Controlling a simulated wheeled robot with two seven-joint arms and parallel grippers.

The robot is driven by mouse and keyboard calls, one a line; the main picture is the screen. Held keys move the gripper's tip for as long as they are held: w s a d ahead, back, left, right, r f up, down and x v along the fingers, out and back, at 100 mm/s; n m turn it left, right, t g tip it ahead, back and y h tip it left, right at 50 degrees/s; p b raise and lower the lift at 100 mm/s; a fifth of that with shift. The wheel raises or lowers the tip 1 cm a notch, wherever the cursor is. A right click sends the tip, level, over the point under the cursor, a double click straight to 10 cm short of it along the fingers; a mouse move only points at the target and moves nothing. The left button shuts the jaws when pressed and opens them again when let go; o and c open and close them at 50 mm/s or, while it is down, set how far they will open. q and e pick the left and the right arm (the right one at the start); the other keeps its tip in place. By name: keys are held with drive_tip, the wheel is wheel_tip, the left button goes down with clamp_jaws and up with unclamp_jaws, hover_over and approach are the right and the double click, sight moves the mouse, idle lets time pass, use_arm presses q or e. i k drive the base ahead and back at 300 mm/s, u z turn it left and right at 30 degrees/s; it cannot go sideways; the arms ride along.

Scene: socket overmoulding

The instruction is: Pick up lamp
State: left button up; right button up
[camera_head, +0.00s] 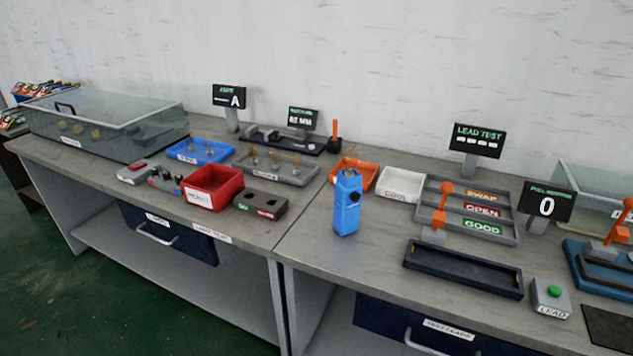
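The lamp appears to be the blue upright device (347,203) standing on the grey workbench, just right of the seam between the two bench sections. It has a dark round part on its upper side. Nothing touches it. Neither of my grippers shows in the head view.
Left of it are a red bin (213,187) and a dark two-hole block (260,203). Behind it are an orange tray (354,170) and a white tray (401,184). Right of it are a dark empty tray (463,270) and a labelled sorting rack (427,211). The bench in front is clear.

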sight(351, 157)
drive_tip(key=u, duration=0.05)
drive_tip(key=k, duration=0.6)
drive_tip(key=u, duration=1.1)
drive_tip(key=i, duration=1.5)
drive_tip(key=z, duration=1.35)
drive_tip(key=i, duration=0.75)
drive_tip(key=z, duration=0.8)
